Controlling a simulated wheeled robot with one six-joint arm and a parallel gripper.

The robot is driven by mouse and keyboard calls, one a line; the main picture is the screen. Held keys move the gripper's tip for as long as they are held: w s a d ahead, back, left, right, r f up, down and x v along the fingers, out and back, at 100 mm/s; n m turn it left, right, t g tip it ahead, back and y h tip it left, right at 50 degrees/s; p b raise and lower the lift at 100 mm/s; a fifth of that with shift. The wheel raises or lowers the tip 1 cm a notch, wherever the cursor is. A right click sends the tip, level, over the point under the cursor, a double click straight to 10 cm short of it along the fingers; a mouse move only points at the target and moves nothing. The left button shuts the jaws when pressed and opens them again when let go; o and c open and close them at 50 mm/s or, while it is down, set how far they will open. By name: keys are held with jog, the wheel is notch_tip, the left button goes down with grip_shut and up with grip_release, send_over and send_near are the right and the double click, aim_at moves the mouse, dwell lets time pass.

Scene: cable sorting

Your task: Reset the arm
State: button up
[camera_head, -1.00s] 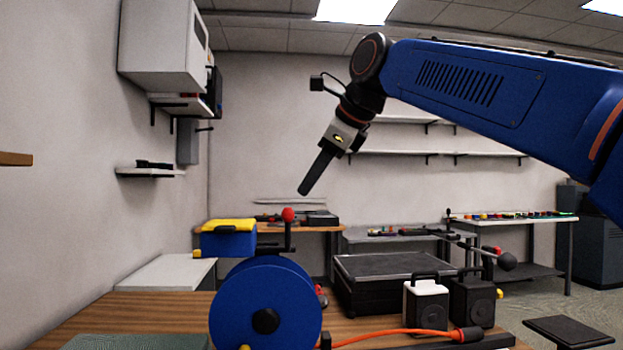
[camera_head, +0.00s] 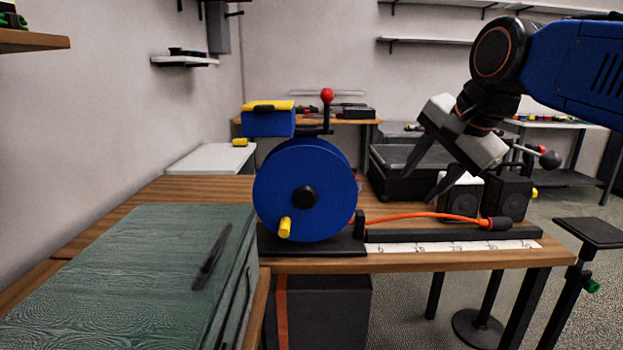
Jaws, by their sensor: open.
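My gripper (camera_head: 422,183) is open and empty at the right of the view, its two dark fingers pointing down and left. It hangs above the orange cable, in front of the black case and the speakers. My blue arm reaches in from the right edge. A blue cable reel (camera_head: 325,180) with a yellow handle stands on the wooden bench (camera_head: 420,260). A white measuring strip (camera_head: 455,246) lies along the bench's front edge.
A green cabinet (camera_head: 130,255) with a dark handle fills the lower left. A black case (camera_head: 385,168) and two speakers (camera_head: 507,195) stand behind the cable. A blue box with a yellow lid (camera_head: 268,122) is behind the reel. A black stand (camera_head: 588,233) is at the right.

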jog(key=s+d+f+n, duration=0.2)
jog(key=s+f, duration=0.3)
jog(key=f, duration=0.4)
jog(key=s+d+f+n+g+h, duration=0.1)
jog(key=s+d+f+n, duration=0.2)
jog(key=f, duration=0.6)
jog(key=s+d+f+n+h, duration=0.1)
jog(key=s+d+f+n, duration=0.2)
jog(key=s+f+n, duration=0.3)
notch_tip(320, 180, down, 4)
jog(key=s, duration=0.2)
jog(key=shift+s+d+g, duration=0.15)
jog(key=shift+s+g, duration=0.2)
jog(key=shift+g, duration=0.05)
jog(key=shift+c, duration=0.4)
